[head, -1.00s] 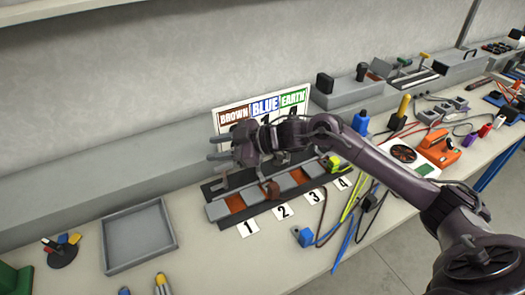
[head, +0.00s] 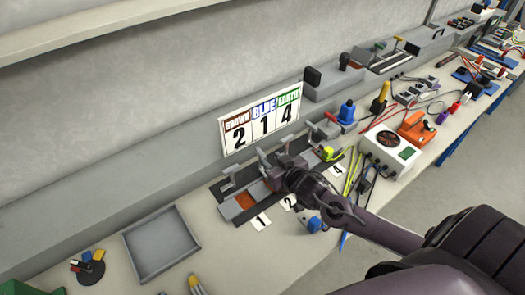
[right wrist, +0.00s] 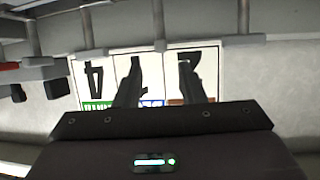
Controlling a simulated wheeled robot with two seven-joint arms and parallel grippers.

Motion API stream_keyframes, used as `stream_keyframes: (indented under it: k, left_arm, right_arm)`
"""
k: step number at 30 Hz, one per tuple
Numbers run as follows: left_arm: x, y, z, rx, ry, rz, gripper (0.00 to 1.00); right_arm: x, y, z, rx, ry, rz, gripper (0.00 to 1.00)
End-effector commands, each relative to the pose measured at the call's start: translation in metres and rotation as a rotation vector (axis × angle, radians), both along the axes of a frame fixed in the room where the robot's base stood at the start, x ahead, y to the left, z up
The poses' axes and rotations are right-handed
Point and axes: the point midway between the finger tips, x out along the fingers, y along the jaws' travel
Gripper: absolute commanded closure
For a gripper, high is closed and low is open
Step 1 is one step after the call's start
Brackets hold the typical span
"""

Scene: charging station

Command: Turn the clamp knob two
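The grey clamp fixture (head: 236,209) lies on the bench behind number cards 1 to 4, with T-shaped knobs along its back. Clamp knob two (head: 262,156) stands second from the left; in the upside-down right wrist view its grey bar (right wrist: 158,22) lines up with the gap between my fingers. My right gripper (head: 280,172) is over the fixture near slot two, its fingertips mostly hidden in the head view. In the right wrist view the right gripper (right wrist: 160,68) has its two fingers apart; I cannot tell whether they touch the knob. My left gripper is not in view.
The sign (head: 262,118) behind the fixture reads brown 2, blue 1, earth 4. An empty grey tray (head: 163,245) lies to the left. A blue connector (head: 316,224), cables and a white meter box (head: 390,152) are to the right. Neighbouring knobs stand close to knob two.

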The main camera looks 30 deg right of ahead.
Motion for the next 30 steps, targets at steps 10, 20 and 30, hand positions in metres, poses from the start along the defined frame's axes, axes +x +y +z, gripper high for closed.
stream_keyframes:
  k: [10, 20, 30]
  left_arm:
    - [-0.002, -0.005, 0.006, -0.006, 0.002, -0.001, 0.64]
    - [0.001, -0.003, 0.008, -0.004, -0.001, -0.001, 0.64]
    - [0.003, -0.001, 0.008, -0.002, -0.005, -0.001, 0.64]
  right_arm:
    - [0.047, 0.002, -0.018, 0.0, -0.001, 0.001, 0.64]
    - [0.058, 0.003, -0.024, 0.0, 0.0, 0.004, 0.64]
    - [0.058, 0.003, -0.023, 0.0, -0.001, 0.004, 0.91]
